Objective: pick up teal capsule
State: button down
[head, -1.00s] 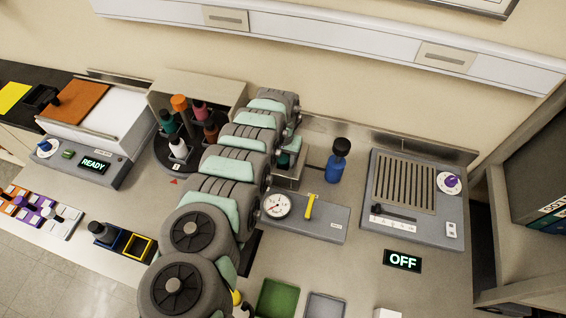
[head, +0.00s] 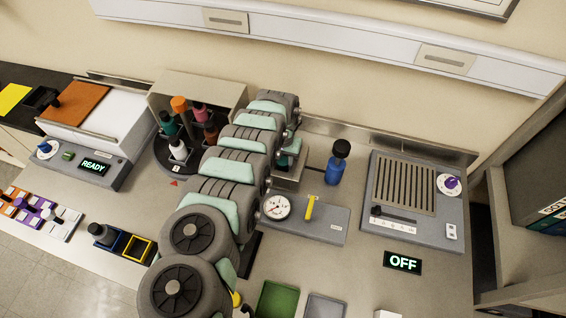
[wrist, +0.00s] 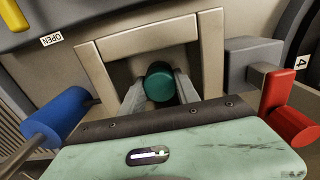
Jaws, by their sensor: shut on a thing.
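The teal capsule (wrist: 160,83) shows its round end in the wrist view, in front of a beige frame-like opening. My gripper (wrist: 160,90) has one finger on each side of it and is shut on it. The capsule's far part is hidden. I cannot tell whether it touches the surface behind it. In the head view my own arm covers most of the gripper, beside a small grey metal box (head: 288,181), and the capsule cannot be made out clearly.
In the wrist view a blue knob (wrist: 57,117) is at the left and a red handle (wrist: 285,112) at the right, close to the gripper.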

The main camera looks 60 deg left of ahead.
jog(key=shift+r, duration=0.15)
notch_tip(320, 180, up, 12)
notch_tip(320, 180, up, 6)
jog(key=r+p, duration=0.1)
jog(key=p, duration=0.4)
send_over(283, 160)
jog(key=shift+d+r+p, duration=0.1)
jog(key=shift+r+p, duration=0.3)
jog(key=c, duration=1.4)
grip_release()
grip_shut()
